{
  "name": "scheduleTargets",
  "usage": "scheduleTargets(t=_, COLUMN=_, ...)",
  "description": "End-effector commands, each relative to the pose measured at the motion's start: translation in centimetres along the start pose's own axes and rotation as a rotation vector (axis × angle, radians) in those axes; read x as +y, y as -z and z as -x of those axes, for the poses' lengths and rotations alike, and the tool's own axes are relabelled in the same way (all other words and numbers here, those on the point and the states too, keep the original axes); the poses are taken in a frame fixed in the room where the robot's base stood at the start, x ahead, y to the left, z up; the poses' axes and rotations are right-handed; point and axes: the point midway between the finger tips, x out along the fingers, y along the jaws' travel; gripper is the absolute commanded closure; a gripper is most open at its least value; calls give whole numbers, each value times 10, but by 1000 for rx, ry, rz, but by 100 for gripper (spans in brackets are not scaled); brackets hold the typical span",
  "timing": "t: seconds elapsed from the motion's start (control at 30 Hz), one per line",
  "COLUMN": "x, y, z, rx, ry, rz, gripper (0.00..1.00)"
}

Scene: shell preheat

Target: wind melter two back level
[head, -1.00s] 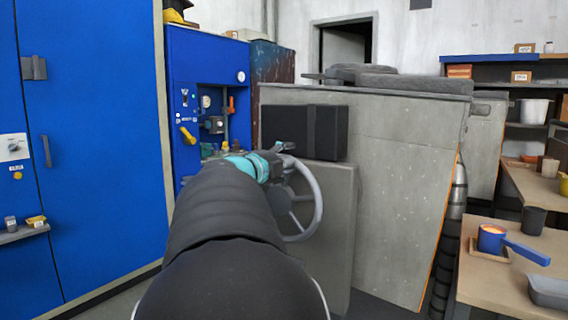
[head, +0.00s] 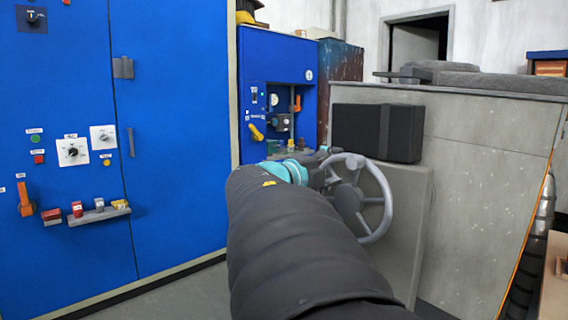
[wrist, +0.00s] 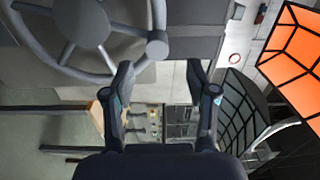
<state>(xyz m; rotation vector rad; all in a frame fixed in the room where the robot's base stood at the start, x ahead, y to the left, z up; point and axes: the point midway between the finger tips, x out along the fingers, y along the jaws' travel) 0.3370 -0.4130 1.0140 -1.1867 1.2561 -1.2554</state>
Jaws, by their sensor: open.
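The grey handwheel (head: 376,226) stands upright on the front of a grey housing (head: 412,235), left of the large grey melter body (head: 480,180). The body's right edge leans and has an orange line; I cannot tell which melter it is. My gripper (head: 322,158) is at the wheel's upper left rim, partly hidden by my arm. In the wrist view my gripper (wrist: 160,72) is open and empty. The wheel (wrist: 88,25) fills the upper left there, and its round handle knob (wrist: 157,46) sits just beyond the gap between the fingertips.
Blue cabinets (head: 180,140) with knobs and switches stand at left. A blue valve panel (head: 272,60) is behind my gripper. A black box (head: 378,132) sits just above the wheel. Glowing orange panels (wrist: 290,50) show at the wrist view's right. Floor is clear at lower left.

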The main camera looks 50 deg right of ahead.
Motion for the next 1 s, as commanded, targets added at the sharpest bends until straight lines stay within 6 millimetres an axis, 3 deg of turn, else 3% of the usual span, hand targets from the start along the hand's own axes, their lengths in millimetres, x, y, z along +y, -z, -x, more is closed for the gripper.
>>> scheduleTargets(t=0.2, x=0, y=0, z=20, rx=0, ry=0, rz=-2, gripper=43)
scheduleTargets(t=0.53, x=0, y=0, z=22, rx=1, ry=0, rz=0, gripper=43)
scheduleTargets(t=0.77, x=9, y=-8, z=10, rx=-49, ry=-37, rz=-106, gripper=98)
scheduleTargets(t=1.0, x=33, y=-46, z=-27, rx=-245, ry=-218, rz=-591, gripper=100)
